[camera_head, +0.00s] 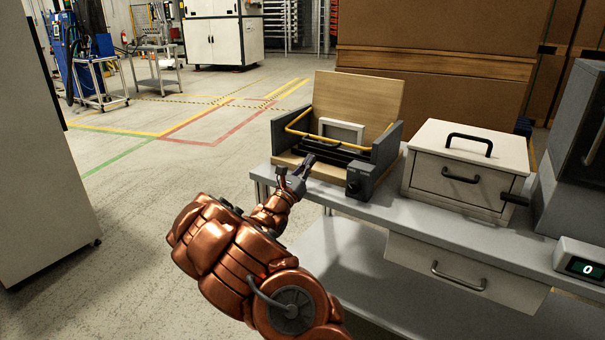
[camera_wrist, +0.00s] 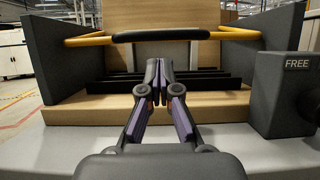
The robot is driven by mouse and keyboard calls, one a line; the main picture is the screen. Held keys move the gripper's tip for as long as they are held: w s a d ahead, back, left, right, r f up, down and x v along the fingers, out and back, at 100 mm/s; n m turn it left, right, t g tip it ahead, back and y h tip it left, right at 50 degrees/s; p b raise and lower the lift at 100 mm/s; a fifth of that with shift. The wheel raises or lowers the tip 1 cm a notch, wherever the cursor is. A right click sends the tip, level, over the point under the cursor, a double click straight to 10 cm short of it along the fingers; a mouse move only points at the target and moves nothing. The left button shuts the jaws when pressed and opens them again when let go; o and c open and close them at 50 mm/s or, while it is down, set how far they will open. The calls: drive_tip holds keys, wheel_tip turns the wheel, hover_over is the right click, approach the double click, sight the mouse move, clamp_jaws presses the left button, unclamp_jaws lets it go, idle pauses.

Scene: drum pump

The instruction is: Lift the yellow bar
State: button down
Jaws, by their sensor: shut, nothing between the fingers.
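The yellow bar (camera_head: 331,143) spans between the two dark side walls of a wooden fixture on the table. In the wrist view the yellow bar (camera_wrist: 90,41) has bent ends and a black grip section (camera_wrist: 160,35) in its middle. My gripper (camera_head: 306,163) is in front of the fixture, and its fingers are together and empty. In the wrist view the fingertips (camera_wrist: 159,66) point at the fixture, below and in front of the black grip. I see no contact between the fingers and the bar. Part of the bar's near side is hard to make out in the head view.
A dark box (camera_wrist: 284,95) marked FREE stands at the fixture's right front. Black slats and a pale frame (camera_head: 341,132) sit inside the fixture. A white drawer box (camera_head: 467,165) stands to the right on the grey table (camera_head: 424,215). Floor left of the table is clear.

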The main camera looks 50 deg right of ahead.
drive_tip(key=shift+x, duration=1.8)
drive_tip(key=shift+r, duration=0.1)
